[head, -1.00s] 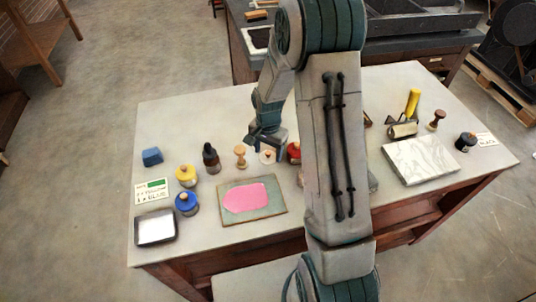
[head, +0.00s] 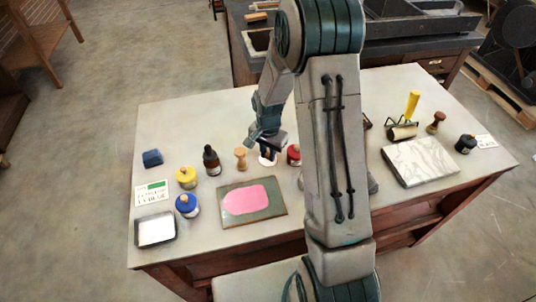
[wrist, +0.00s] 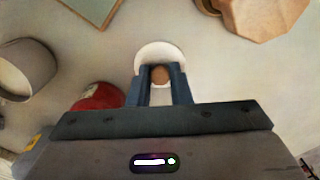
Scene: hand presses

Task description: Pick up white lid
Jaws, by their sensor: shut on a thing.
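The white lid (wrist: 158,49) is a round white disc with a brown knob, in the upper middle of the wrist view. In the head view the lid (head: 266,161) shows partly below my gripper (head: 263,151), between a wooden stamp-like piece and a red-topped jar. In the wrist view the two blue fingers of my gripper (wrist: 160,75) are on either side of the knob and shut on it. The lid's near part is hidden by the fingers. I cannot tell whether the lid touches anything below it.
A red-topped jar (head: 293,155) stands close to the right of the lid; a wooden knobbed piece (head: 240,159) stands to its left. A board with a pink patch (head: 245,201) lies in front. Yellow (head: 186,177) and blue (head: 187,205) jars stand further left.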

